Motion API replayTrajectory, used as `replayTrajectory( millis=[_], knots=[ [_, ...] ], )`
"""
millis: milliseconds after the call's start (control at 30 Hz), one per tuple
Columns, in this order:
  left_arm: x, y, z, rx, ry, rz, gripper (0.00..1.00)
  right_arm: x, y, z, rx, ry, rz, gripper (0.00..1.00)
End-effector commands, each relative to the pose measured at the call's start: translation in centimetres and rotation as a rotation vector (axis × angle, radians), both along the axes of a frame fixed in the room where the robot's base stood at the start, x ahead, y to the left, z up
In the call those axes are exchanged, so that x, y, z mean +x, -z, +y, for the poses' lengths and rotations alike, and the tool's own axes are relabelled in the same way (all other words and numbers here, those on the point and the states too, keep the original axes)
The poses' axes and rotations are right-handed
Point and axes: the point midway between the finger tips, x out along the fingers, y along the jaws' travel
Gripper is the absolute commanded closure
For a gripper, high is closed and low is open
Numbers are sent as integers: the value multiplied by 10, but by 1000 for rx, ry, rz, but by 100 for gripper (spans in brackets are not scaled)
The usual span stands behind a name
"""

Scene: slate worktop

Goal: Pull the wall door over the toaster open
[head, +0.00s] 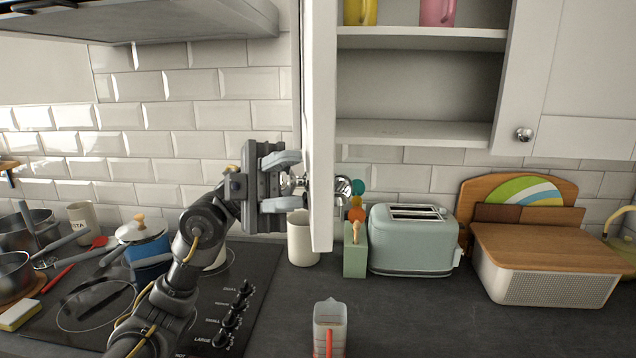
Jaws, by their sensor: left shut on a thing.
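The white wall door (321,110) stands swung out from its cabinet, seen nearly edge-on at the cabinet's left side. The open cabinet (415,85) shows its shelves, with a yellow mug and a pink mug on the upper one. My left gripper (291,182) is at the door's left face, its two fingers shut on the round metal knob (299,182), which they partly hide. The mint-green toaster (413,240) stands on the worktop below the cabinet. My right gripper is not in view.
A closed cabinet door with a knob (524,134) is at the right. A cream mug (303,240) and a green utensil block (355,250) stand below the open door. A measuring jug (329,328) is at the front. The hob (215,290) and pans are at the left.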

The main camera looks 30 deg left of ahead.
Motion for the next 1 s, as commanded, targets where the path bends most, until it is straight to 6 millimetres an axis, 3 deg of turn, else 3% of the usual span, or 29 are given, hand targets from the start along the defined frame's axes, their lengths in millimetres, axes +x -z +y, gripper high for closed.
replayTrajectory(
  millis=[467,500,633,1000],
  knots=[
    [-2,1,4,3,17,4,100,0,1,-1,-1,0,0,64],
    [-2,1,4,3,17,4,69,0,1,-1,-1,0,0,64],
    [-2,1,4,2,16,2,52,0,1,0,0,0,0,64],
    [2,4,8,0,14,2,50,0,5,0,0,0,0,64]
  ],
)
